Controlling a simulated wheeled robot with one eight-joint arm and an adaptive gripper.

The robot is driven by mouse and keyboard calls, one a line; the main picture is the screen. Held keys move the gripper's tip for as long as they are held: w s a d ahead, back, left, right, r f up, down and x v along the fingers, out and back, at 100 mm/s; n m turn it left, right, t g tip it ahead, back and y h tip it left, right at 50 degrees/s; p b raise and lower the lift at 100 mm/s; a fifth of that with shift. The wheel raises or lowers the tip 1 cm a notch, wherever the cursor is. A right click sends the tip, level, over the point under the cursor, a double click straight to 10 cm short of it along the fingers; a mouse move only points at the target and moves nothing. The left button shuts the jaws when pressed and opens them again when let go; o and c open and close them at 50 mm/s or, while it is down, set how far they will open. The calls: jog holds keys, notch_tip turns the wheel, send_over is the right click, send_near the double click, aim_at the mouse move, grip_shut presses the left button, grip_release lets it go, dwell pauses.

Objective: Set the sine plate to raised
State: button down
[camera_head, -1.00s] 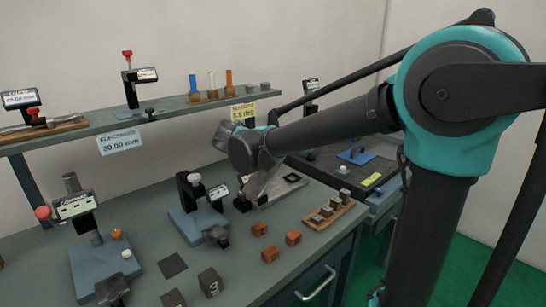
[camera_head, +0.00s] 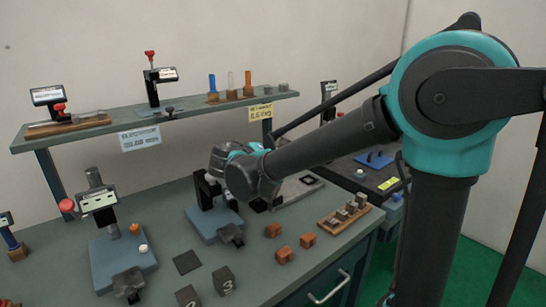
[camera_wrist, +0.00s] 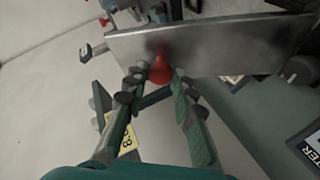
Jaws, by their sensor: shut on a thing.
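The sine plate shows in the wrist view as a long grey metal plate (camera_wrist: 225,45) with a red knob (camera_wrist: 160,69) at its edge. My gripper (camera_wrist: 157,78) has its two green fingers on either side of the red knob, shut on it. In the head view, a light grey plate (camera_head: 298,191) lies on the bench just right of my wrist. My wrist and forearm hide the fingers, the knob and part of the plate there, so I cannot tell the plate's tilt.
A blue-based fixture (camera_head: 203,230) stands close left of my wrist. Orange-brown blocks (camera_head: 285,256) and a wooden rack (camera_head: 343,214) of grey blocks are in front and to the right. The shelf (camera_head: 185,112) with gauges runs behind.

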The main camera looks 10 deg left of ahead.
jog(key=c, duration=1.3)
grip_release()
jog(key=v, duration=1.2)
jog(key=shift+s, duration=0.1)
